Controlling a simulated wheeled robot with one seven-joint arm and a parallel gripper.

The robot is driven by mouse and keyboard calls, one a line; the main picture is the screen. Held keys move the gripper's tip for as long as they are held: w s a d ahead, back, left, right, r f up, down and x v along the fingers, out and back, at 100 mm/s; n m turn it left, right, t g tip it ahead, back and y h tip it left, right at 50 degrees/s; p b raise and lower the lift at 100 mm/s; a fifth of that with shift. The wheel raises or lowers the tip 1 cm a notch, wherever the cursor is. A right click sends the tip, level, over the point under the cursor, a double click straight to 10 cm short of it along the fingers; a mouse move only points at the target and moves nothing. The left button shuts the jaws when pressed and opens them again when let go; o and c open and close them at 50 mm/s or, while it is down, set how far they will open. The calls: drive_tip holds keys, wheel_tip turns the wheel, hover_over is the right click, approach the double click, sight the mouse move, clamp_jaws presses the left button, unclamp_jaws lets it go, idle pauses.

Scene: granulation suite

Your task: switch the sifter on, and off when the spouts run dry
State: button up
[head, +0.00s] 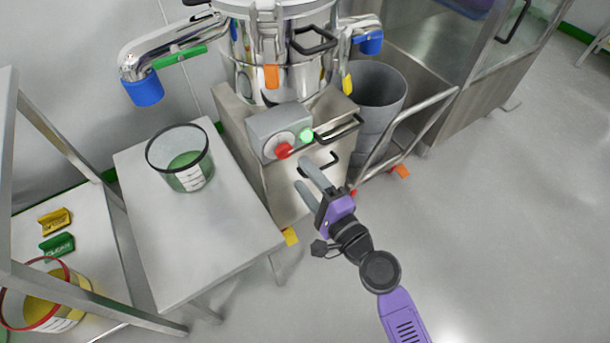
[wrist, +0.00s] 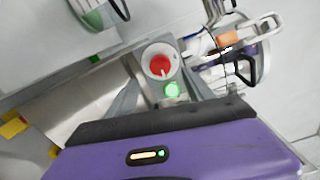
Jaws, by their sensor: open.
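The sifter (head: 240,62) is a polished steel drum on a steel cabinet (head: 290,185). A grey control box (head: 266,128) on the cabinet front carries a red knob (head: 283,150) on a white dial and a lit green button or lamp (head: 306,135). The red knob (wrist: 160,65) and green light (wrist: 172,90) also show in the wrist view. Two spouts end in blue sleeves, left (head: 143,90) and right (head: 371,43); no flow is visible from either. My gripper (head: 303,175) is open and empty, just in front of and below the control box.
A clear tub (head: 192,177) with green contents stands on a steel table (head: 215,240) left of the sifter. Grey bins (head: 380,85) stand to the right by a railed cart. A red-rimmed tub (head: 45,300) and yellow and green tags (head: 58,243) lie at lower left. The right floor is clear.

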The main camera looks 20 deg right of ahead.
sight(287, 154)
drive_tip(key=shift+w+a+f+m+p, duration=0.1)
drive_tip(key=shift+w+a+m+p, duration=0.2)
drive_tip(key=shift+w+m+p, duration=0.95)
drive_tip(key=shift+w+a+r+m+p, duration=0.1)
drive_tip(key=shift+w+a+m+p, duration=0.3)
drive_tip(key=shift+w+m, duration=1.4)
drive_tip(key=shift+w+a+f+m+p, duration=0.15)
drive_tip(key=shift+w+m+p, duration=0.75)
drive_tip(key=shift+m, duration=1.35)
drive_tip(key=shift+s, duration=0.1)
clamp_jaws()
